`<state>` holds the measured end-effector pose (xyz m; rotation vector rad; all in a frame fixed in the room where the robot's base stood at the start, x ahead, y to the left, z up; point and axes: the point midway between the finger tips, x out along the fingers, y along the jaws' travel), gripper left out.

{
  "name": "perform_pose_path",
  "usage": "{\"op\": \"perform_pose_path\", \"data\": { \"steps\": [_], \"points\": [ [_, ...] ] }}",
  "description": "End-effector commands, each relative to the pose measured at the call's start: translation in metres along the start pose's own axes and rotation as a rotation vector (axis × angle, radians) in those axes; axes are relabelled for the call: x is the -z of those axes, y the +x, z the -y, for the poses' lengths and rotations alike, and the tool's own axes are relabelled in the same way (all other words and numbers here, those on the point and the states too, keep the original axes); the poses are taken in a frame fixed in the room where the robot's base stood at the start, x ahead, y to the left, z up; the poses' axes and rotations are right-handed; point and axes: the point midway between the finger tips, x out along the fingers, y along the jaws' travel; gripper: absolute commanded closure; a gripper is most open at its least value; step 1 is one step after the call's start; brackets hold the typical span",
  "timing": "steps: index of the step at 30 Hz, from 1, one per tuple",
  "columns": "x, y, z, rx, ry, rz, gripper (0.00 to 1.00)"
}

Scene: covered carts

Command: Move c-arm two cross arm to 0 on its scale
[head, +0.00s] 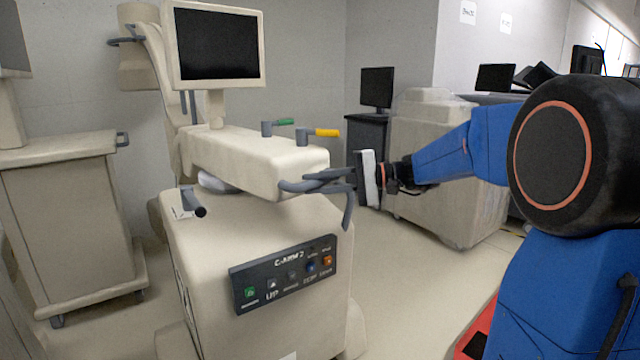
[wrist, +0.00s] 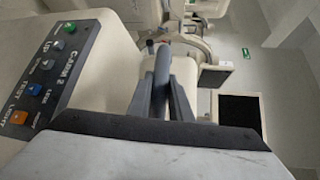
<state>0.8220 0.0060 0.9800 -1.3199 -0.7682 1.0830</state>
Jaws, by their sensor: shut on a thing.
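The C-ARM 2 cart is beige, with a boxy horizontal cross arm (head: 240,158) on top of its body. A grey bar handle (head: 347,212) sticks out from the cross arm's front end. My gripper (head: 318,179) reaches in from the right and is shut on this handle. In the wrist view, the handle (wrist: 162,72) runs between the two dark fingers of my gripper (wrist: 160,105). A green-tipped lever (head: 285,122) and a yellow-tipped lever (head: 326,133) stand on top of the cross arm. I cannot make out the scale or its marks in either view.
The button panel (head: 284,275) is on the cart's front, below the cross arm. A black-grey lever (head: 194,203) sticks out at the body's left. A monitor (head: 217,45) stands above. Another cart (head: 70,225) is at left, and a covered cart (head: 440,165) stands behind my arm.

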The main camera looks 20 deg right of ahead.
Motion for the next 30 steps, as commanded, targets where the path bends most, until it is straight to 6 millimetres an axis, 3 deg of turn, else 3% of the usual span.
{"op": "perform_pose_path", "data": {
  "steps": [15, 30],
  "points": [
    [-0.033, 0.033, 0.002, 0.012, 0.007, -0.059, 1.00],
    [-0.043, 0.041, 0.001, 0.016, 0.015, -0.094, 1.00]
  ]
}}
